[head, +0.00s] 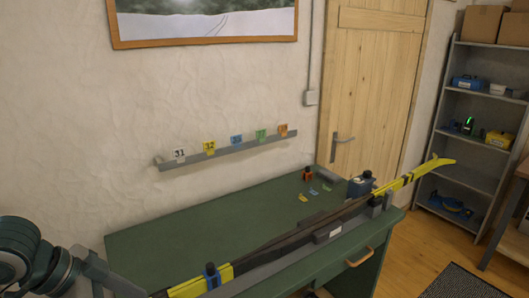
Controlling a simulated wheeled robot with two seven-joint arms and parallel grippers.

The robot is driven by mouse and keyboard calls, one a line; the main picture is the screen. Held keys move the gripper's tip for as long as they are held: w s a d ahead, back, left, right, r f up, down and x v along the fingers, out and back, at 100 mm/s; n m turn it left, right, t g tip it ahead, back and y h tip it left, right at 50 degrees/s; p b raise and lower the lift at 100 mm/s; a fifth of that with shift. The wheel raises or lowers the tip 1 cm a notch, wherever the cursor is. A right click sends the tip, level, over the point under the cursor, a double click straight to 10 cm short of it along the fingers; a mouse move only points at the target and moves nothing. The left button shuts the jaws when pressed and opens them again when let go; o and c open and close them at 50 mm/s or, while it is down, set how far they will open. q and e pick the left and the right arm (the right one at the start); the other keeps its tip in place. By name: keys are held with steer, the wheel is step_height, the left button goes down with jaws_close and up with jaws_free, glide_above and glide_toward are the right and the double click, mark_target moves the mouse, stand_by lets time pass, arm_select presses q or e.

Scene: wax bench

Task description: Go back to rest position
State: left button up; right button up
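My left arm shows at the lower left corner of the head view, in front of the bench's left end. Its gripper is not visible. My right arm and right gripper are out of view. A long black and yellow ski (290,241) lies along the front of the green bench (180,228), its yellow tip (432,165) reaching past the right end. A blue and black clamp (211,275) is at the ski's near yellow part. The ski's near end is cut off or hidden at the bottom.
A blue box with a dark knob (361,185), a small orange-brown bottle (307,173) and small coloured pieces (312,191) are at the bench's back right. A wall rail (228,150) holds several coloured tags. A shelf (460,150) stands right. The bench's left middle is clear.

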arm_select(q)
steer(key=s+d+f+n+t, duration=0.15)
steer(key=d+f, duration=0.25)
steer(key=f, duration=0.5)
steer(key=d+f+n+t, duration=0.15)
steer(key=d+f, duration=0.25)
steer(key=f, duration=0.6)
steer(key=s+a+f+n+g+y, duration=0.2)
steer(key=s+a+f+n+y, duration=0.15)
steer(key=s+f, duration=0.4)
steer(key=s+a+f+n+g+y, duration=0.1)
steer(key=s+a+f+n+y, duration=0.2)
steer(key=s+f, duration=0.5)
step_height(320, 180, down, 32)
steer(key=s+g+h+b, duration=0.1)
steer(key=s+b, duration=0.2)
steer(key=b, duration=0.2)
steer(key=s+a+f+b, duration=0.2)
steer(key=s+f, duration=0.6)
steer(key=f, duration=0.2)
steer(key=s+a+f+g+b, duration=0.1)
steer(key=s+f, duration=0.8)
steer(key=f, duration=0.1)
steer(key=shift+s+a+f+m+g+b, duration=0.25)
steer(key=shift+a+m+g+b, duration=0.05)
steer(key=shift+a+m+b, duration=0.05)
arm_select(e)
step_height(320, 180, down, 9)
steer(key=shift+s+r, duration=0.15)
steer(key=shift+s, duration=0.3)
